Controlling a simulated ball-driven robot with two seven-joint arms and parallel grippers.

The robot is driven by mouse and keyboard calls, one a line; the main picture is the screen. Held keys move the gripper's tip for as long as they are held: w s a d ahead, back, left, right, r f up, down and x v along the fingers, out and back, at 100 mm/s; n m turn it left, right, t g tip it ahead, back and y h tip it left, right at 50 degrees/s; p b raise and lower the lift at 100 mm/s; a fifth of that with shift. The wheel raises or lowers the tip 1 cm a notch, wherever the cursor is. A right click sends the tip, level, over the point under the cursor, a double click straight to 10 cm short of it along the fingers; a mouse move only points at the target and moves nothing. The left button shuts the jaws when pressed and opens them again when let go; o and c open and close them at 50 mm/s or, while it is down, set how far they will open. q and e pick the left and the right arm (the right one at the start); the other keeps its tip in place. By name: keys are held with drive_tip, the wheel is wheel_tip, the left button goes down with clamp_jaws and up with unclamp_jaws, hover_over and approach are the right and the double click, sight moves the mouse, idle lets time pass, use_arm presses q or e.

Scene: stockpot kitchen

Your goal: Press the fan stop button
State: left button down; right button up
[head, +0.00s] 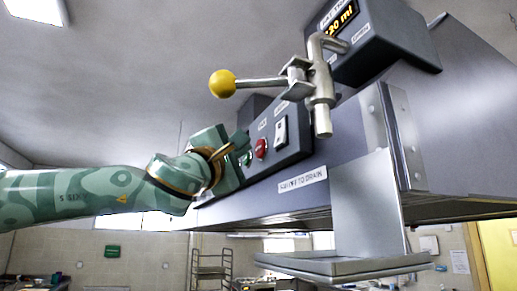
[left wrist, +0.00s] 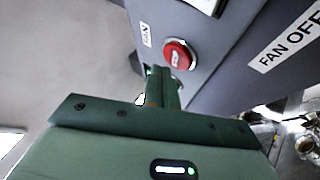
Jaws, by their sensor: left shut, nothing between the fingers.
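The red stop button (head: 261,148) sits on the grey control panel (head: 290,150), and it also shows as a round red cap in the left wrist view (left wrist: 178,55). A green button (head: 246,159) is beside it, partly hidden by my gripper. My left gripper (head: 243,143) is shut and empty, close to the panel by these buttons. In the left wrist view its fingertips (left wrist: 162,74) appear just below and left of the red button, over the green one. I cannot tell whether they touch the panel.
A white rocker switch (head: 281,132) is on the same panel. A pipe valve with a yellow knob (head: 222,84) juts out above it. A display box (head: 375,40) is at upper right, and a metal shelf (head: 340,266) hangs below. Open room lies left of the panel.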

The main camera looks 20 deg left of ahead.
use_arm(q)
drive_tip(key=shift+w+d, duration=0.1)
idle(0.4)
drive_tip(key=shift+w+d, duration=0.25)
drive_tip(key=shift+w+d, duration=0.2)
drive_tip(key=shift+w, duration=0.1)
idle(0.8)
drive_tip(key=shift+s+a, duration=0.1)
drive_tip(key=shift+s, duration=0.05)
drive_tip(key=shift+s+a, duration=0.4)
drive_tip(key=shift+s, duration=0.1)
idle(0.3)
drive_tip(key=s+a+b, duration=0.1)
drive_tip(key=s+a, duration=0.2)
drive_tip(key=shift+s+a, duration=0.1)
drive_tip(key=shift+s, duration=0.25)
